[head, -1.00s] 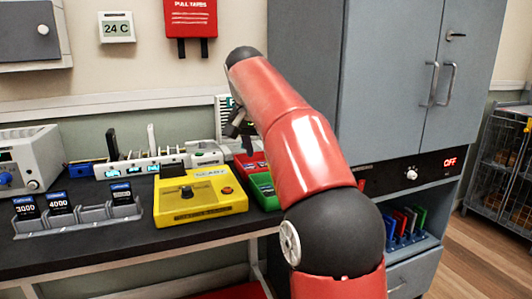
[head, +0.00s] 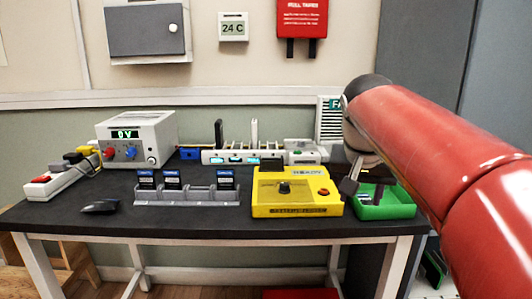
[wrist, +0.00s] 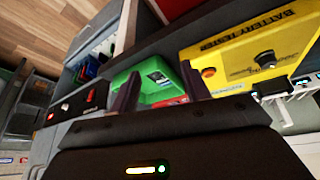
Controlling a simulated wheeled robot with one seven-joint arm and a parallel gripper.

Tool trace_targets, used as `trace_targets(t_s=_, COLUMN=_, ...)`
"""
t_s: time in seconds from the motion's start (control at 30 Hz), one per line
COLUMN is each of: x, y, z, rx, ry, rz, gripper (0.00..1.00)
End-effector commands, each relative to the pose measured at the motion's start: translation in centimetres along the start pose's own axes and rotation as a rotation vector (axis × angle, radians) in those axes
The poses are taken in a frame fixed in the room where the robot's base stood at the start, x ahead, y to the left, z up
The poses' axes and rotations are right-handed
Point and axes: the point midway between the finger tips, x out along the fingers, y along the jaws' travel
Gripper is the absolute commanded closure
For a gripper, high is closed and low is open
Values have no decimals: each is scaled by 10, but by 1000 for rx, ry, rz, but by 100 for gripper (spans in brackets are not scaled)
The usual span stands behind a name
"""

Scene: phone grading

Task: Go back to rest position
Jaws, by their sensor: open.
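My gripper (head: 350,186) is in the head view at the right of the desk, partly hidden by my red arm. Its dark fingers hang close to the left edge of the green tray (head: 398,211). In the wrist view both fingers of my gripper (wrist: 158,88) stand apart with nothing held between them. The green tray (wrist: 150,72) lies beyond them there, with a small dark item inside and a bit of red next to it. The yellow battery tester (head: 297,209) stands left of the tray in the head view.
A grey cabinet (head: 420,50) rises at the right. The desk's front strip is mostly clear.

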Motion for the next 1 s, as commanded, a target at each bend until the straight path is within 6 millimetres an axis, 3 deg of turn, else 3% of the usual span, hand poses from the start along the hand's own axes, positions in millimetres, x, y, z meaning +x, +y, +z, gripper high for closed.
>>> trace_targets(t_s=0.03, x=0, y=3, z=29, rx=-40, ry=6, rz=-19, gripper=53)
trace_targets(t_s=0.3, x=40, y=18, z=165, rx=-217, ry=43, rz=-131, gripper=53)
trace_targets(t_s=0.4, x=58, y=23, z=204, rx=-259, ry=55, rz=-164, gripper=53)
trace_targets(t_s=0.5, x=71, y=25, z=230, rx=-285, ry=64, rz=-187, gripper=53)
trace_targets(t_s=0.63, x=80, y=26, z=245, rx=-301, ry=69, rz=-199, gripper=53)
trace_targets(t_s=1.0, x=80, y=26, z=245, rx=-301, ry=69, rz=-200, gripper=53)
